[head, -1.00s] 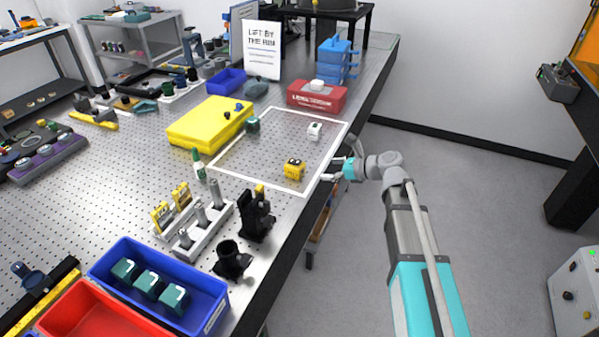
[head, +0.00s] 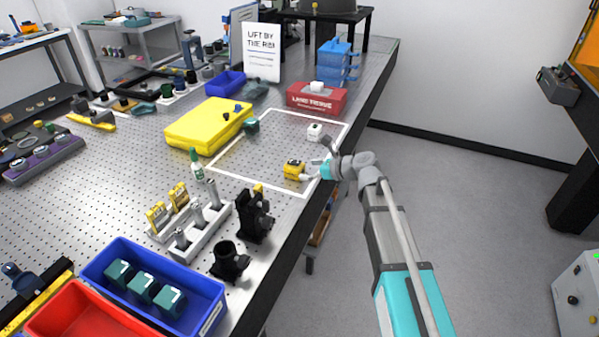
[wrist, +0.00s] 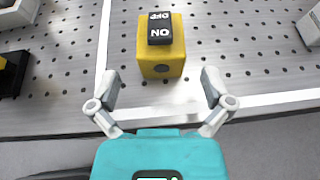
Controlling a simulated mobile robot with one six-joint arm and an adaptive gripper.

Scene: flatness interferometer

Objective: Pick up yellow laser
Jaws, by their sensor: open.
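The yellow laser (head: 293,170) is a small yellow box on the perforated table, inside the white outlined square near its front edge. In the wrist view the yellow laser (wrist: 161,60) stands upright just beyond the fingertips, with a black switch on top marked "OFF" and "NO". My gripper (head: 312,169) is at the right side of the laser in the head view, close to it. In the wrist view my gripper (wrist: 160,85) is open and empty, its two fingers spread wider than the laser, which lies roughly centred between them.
Black mounts (head: 252,216) stand to the left front. A red box (head: 316,99) and a yellow case (head: 208,125) lie farther back.

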